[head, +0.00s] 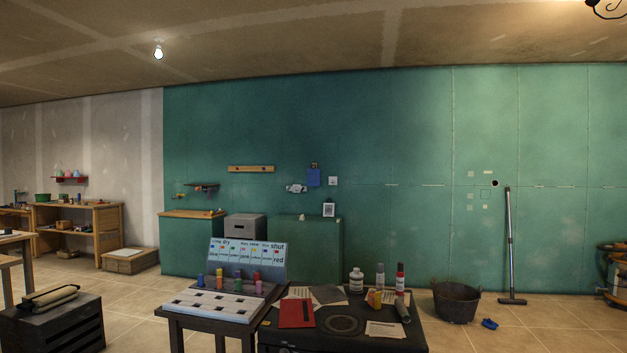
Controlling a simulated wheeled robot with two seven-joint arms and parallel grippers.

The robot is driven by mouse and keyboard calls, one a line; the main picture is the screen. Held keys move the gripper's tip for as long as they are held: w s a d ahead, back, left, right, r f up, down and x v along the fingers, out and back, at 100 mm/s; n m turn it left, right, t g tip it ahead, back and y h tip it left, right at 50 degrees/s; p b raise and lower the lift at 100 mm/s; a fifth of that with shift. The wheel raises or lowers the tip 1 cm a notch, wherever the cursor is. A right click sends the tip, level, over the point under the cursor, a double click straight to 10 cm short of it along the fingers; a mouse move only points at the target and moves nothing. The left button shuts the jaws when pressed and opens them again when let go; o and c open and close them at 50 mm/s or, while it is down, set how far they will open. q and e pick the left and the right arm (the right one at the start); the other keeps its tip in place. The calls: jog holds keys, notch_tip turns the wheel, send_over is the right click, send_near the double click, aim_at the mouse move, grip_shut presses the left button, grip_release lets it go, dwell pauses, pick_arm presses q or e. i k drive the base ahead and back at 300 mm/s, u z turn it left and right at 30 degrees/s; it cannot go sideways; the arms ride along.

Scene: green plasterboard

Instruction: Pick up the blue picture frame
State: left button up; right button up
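A small blue rectangle (313,178) hangs on the green wall above the green cabinet; it is too small to tell whether it is a picture frame. A small upright frame with a pale face (328,209) stands on top of the green cabinet (310,248), and its rim colour is hard to tell. Neither of my grippers is in view.
A dark table (340,335) with bottles, papers and a red sheet stands in front, beside a small table (215,305) with a sign board and coloured pieces. A black bucket (456,300), a small blue item (489,324) and a squeegee (508,250) are at right. Tiled floor is open there.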

aim_at(312, 175)
jog(key=u, duration=1.35)
jog(key=i, duration=6.05)
jog(key=z, duration=2.35)
jog(key=i, duration=3.25)
